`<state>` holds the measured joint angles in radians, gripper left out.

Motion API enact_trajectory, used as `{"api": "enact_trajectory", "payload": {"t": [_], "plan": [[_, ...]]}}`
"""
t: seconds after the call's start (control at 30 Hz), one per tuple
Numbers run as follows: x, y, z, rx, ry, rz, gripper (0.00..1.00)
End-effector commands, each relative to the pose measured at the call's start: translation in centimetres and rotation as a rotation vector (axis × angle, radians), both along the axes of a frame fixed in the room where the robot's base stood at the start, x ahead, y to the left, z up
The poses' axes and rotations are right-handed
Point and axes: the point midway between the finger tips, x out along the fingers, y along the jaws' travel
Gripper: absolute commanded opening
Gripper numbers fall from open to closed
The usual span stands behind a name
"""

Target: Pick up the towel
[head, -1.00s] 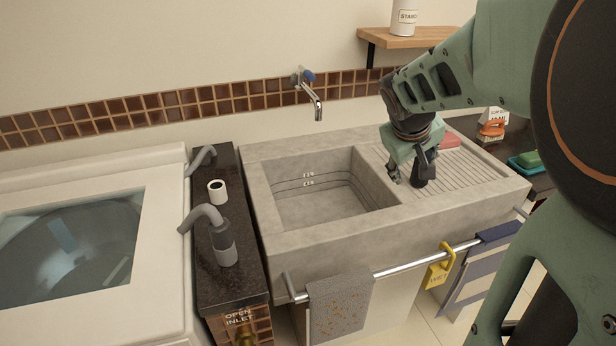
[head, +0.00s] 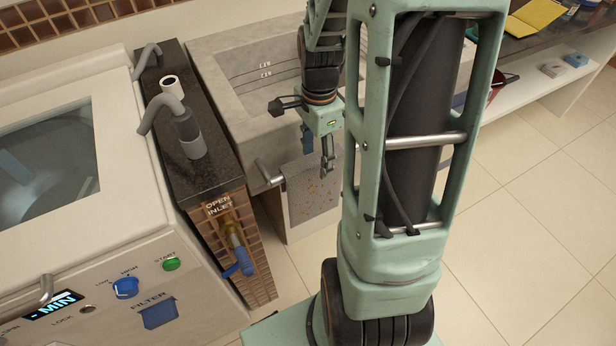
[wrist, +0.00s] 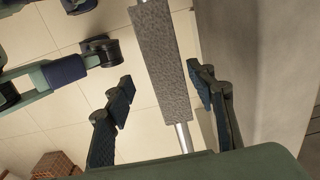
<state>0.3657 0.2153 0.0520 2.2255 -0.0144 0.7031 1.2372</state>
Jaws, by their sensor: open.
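The grey towel with orange specks (head: 312,192) hangs over the metal rail (head: 264,173) at the front of the stone sink. My gripper (head: 302,138) is open and points down above the towel, its fingers spread wide. In the wrist view the towel (wrist: 160,62) shows as a long grey strip, seen from above, between my two open fingers (wrist: 162,78). The fingers do not appear to touch it. The rail also shows past the towel's lower end in the wrist view (wrist: 184,138). My arm hides part of the towel's right side in the head view.
The sink (head: 235,115) wall stands close behind the towel. A dark counter (head: 190,178) with grey pipes and a tiled front holding a valve (head: 234,240) is at the left, beside a white washing machine (head: 100,235). Bare tiled floor (head: 530,230) lies at the right.

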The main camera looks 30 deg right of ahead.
Motion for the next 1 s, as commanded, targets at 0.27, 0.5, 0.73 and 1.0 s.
{"api": "enact_trajectory", "payload": {"t": [0.27,0.5,0.73,1.0], "plan": [[0.1,0.0,-3.0,-0.001,0.001,0.003,0.51],[0.8,0.5,-6.2,0.0,0.002,0.004,0.51],[0.8,0.5,-7.9,-0.002,-0.001,0.004,0.51],[0.8,0.5,-7.9,-0.002,-0.001,0.004,0.42]]}}
